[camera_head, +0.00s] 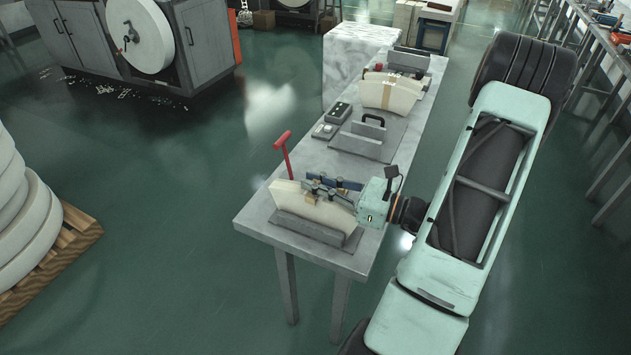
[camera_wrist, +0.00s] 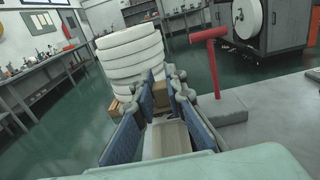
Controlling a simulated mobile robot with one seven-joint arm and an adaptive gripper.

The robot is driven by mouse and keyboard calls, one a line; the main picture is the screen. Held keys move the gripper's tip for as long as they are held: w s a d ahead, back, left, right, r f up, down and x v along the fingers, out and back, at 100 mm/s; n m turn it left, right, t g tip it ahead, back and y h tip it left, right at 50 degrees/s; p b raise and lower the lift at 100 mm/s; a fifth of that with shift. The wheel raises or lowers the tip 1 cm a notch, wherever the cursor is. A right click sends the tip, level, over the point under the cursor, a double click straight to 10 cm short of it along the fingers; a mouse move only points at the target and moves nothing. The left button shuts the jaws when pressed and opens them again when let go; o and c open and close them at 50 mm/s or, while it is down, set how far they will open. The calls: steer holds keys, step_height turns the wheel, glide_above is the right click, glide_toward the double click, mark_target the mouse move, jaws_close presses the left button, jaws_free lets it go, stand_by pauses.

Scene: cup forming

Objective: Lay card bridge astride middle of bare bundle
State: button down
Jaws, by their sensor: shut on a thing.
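The bare bundle (camera_head: 288,197) is a cream, curved stack standing on edge in a grey cradle (camera_head: 308,228) at the table's near end. My gripper (camera_head: 328,188) is low over the bundle's upper edge, reaching in from the right. Its blue-padded fingers are shut on the tan card bridge (camera_wrist: 162,105), which shows between the fingertips in the wrist view. In the head view a small tan part of the card bridge (camera_head: 311,203) shows at the bundle's top. The fingers hide much of it, and I cannot tell whether it touches the bundle.
A red T-shaped handle (camera_head: 284,150) stands close behind the bundle's left end. Farther along the table (camera_head: 258,215) are a grey fixture (camera_head: 362,142), small dark-topped boxes (camera_head: 340,112) and another cream bundle (camera_head: 405,96) with a tan band. White rolls (camera_head: 25,215) stand on a pallet at left.

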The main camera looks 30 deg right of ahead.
steer(key=c, duration=1.4)
jaws_free()
steer(key=shift+r+p, duration=3.25)
steer(key=shift+r, duration=0.8)
steer(key=shift+f, duration=0.1)
